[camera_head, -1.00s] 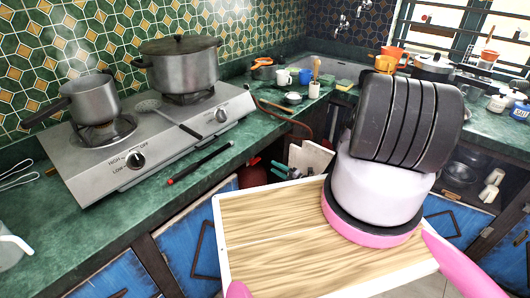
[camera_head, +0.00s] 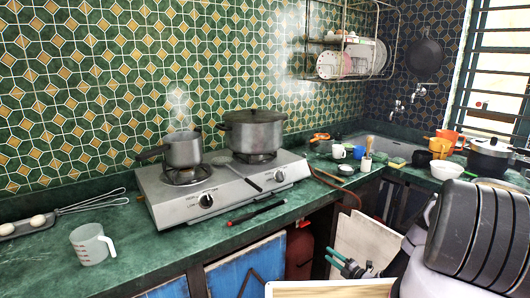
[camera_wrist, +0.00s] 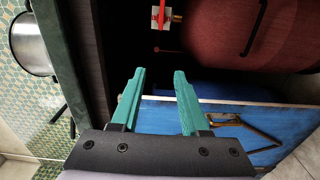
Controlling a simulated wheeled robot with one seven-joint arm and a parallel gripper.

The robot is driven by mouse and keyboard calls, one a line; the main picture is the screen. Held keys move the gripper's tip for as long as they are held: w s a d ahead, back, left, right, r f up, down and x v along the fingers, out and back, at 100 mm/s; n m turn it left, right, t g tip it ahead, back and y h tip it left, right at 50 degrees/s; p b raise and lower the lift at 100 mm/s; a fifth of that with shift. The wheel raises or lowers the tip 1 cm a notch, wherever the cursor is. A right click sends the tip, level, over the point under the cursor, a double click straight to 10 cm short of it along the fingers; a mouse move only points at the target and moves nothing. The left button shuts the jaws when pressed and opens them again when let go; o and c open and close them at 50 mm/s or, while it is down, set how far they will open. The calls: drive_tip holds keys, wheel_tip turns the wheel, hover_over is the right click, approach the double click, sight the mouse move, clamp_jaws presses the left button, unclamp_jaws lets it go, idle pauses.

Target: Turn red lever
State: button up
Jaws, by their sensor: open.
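The red lever (camera_wrist: 160,14) shows at the top of the wrist view, beside a brass fitting (camera_wrist: 177,18) and the red gas cylinder (camera_wrist: 222,32). The cylinder shows partly under the counter in the head view (camera_head: 299,250); the lever cannot be made out there. My gripper (camera_wrist: 160,75) has two teal fingers spread apart with nothing between them. In the wrist view the lever lies beyond the fingertips, roughly in line with the gap and not touching them. In the head view my gripper (camera_head: 343,262) is low, in front of the cabinet opening.
A blue cabinet door (camera_wrist: 215,120) with a dark handle lies close beside the fingers. The green counter (camera_head: 150,225) above holds the gas stove (camera_head: 228,190) with two pots. A pale board (camera_head: 358,240) stands behind my gripper in the head view.

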drive_tip(key=w+a+r+n+g+y, duration=0.15)
drive_tip(key=r+n+g, duration=0.25)
drive_tip(key=r+n, duration=0.7)
drive_tip(key=a+r+n+g, duration=0.3)
drive_tip(key=r+n+g, duration=0.2)
drive_tip(key=r, duration=1.3)
drive_tip(key=a+r+n+g, duration=0.2)
drive_tip(key=r+n+g, duration=0.2)
drive_tip(key=r+n, duration=0.7)
drive_tip(key=s+a+r+n+h, duration=0.1)
drive_tip(key=s+r+n+h, duration=0.25)
drive_tip(key=s+r, duration=0.55)
drive_tip(key=s+r+n+h, duration=0.2)
drive_tip(key=s+r+n, duration=0.3)
drive_tip(key=r, duration=0.9)
drive_tip(key=s+d+r+n+t+h, duration=0.2)
drive_tip(key=s+r+n, duration=0.1)
drive_tip(key=s, duration=0.7)
drive_tip(key=s+d+r+n+t+h, duration=0.1)
drive_tip(key=s+r+n+t+h, duration=0.1)
drive_tip(key=s, duration=0.7)
wheel_tip(320, 180, up, 4)
drive_tip(key=shift+s+d+f+n+t+h, duration=0.3)
drive_tip(key=shift+n+t, duration=0.5)
drive_tip(key=shift+n, duration=0.45)
